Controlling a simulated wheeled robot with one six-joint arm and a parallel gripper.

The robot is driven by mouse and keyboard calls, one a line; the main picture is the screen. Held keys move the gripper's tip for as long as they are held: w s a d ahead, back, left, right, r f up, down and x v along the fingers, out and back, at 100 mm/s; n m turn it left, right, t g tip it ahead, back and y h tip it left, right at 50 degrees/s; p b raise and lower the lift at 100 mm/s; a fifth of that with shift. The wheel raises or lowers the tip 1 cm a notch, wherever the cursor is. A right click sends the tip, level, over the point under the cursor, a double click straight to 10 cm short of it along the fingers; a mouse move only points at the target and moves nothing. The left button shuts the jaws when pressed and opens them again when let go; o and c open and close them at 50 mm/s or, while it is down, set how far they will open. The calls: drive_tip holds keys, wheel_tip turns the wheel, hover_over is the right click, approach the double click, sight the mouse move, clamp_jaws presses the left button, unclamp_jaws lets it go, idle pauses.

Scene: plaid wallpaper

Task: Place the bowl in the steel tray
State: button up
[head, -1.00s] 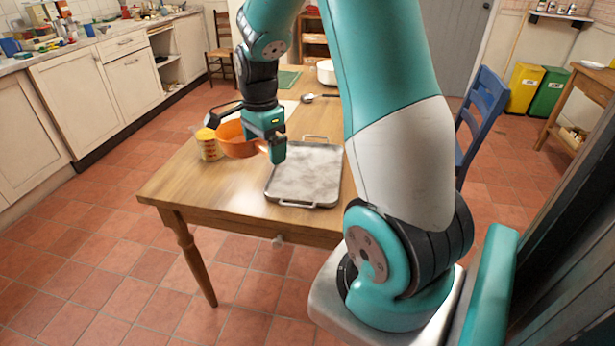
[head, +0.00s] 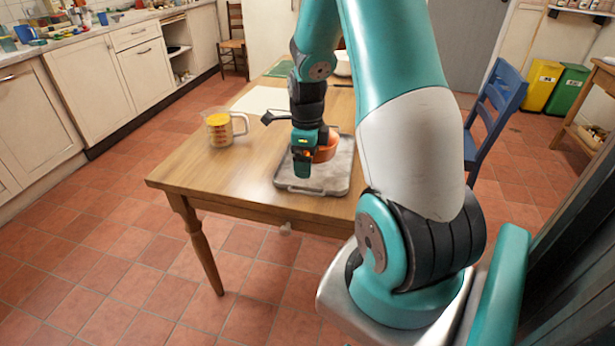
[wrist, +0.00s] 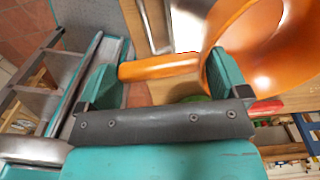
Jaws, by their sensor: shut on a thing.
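The orange bowl (head: 328,152) is over the steel tray (head: 334,181) in the head view, partly hidden behind my gripper (head: 304,166). The tray lies flat on the wooden table near its front edge. Whether the bowl touches the tray is not clear. In the wrist view the bowl (wrist: 270,45) fills the upper right, and an orange bar-like part of it reaches between the two teal fingers of my gripper (wrist: 160,72). The gripper is shut on that part.
A measuring jug (head: 219,131) with yellow contents stands on the table left of the tray. A white sheet (head: 258,99) lies behind it. A blue chair (head: 495,105) stands at the table's right. The table's front left is clear.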

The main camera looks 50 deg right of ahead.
drive_tip(key=shift+f, duration=2.85)
drive_tip(key=o, duration=0.9)
wheel_tip(320, 180, up, 12)
drive_tip(key=shift+r, duration=0.1)
drive_tip(key=a+r+n+t+y, duration=0.1)
drive_tip(key=a+r+n, duration=0.2)
drive_tip(key=a+n, duration=0.65)
drive_tip(key=a+r+n+y, duration=0.1)
drive_tip(key=a+r+n, duration=0.3)
drive_tip(key=a+n, duration=0.55)
drive_tip(key=s+a+r+n, duration=0.1)
drive_tip(key=s+a+n, duration=0.3)
drive_tip(key=a+n, duration=0.1)
drive_tip(key=s+a+r+n+y, duration=0.1)
drive_tip(key=s+a+n, duration=0.4)
drive_tip(key=a+n, duration=0.1)
drive_tip(key=s+a+r+n+g+y, duration=0.1)
drive_tip(key=s+a+n, duration=0.3)
drive_tip(key=n, duration=0.4)
drive_tip(key=shift+s+a+r, duration=0.3)
drive_tip(key=shift+a+r, duration=0.2)
drive_tip(key=shift+a, duration=0.15)
